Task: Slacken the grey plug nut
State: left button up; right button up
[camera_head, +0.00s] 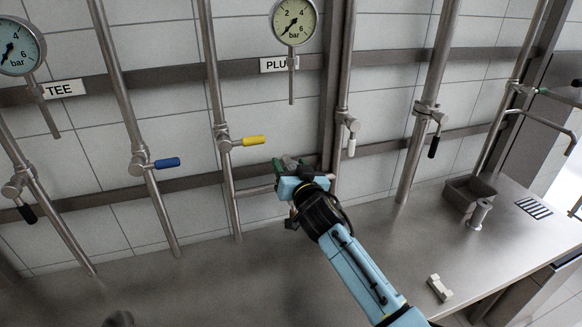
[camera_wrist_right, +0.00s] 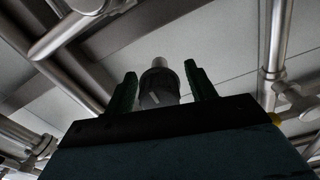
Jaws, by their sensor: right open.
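My right gripper (camera_head: 289,162) is at the pipework by the wall, below the yellow-handled valve and the PLUG gauge sign. In the right wrist view its two green fingers stand apart. A dark grey cylindrical piece with a lighter round end, which looks like the grey plug nut (camera_wrist_right: 159,87), shows between them. Gaps are visible on both sides of it, so the fingers do not appear to grip it. In the head view the gripper body mostly hides the nut.
The yellow-handled valve (camera_head: 247,141) sits up and left of the gripper, the white-handled valve (camera_head: 350,140) to its right. The plug gauge (camera_head: 294,20) hangs above.

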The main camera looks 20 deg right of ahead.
jog(key=c, duration=1)
jog(key=shift+o, duration=0.2)
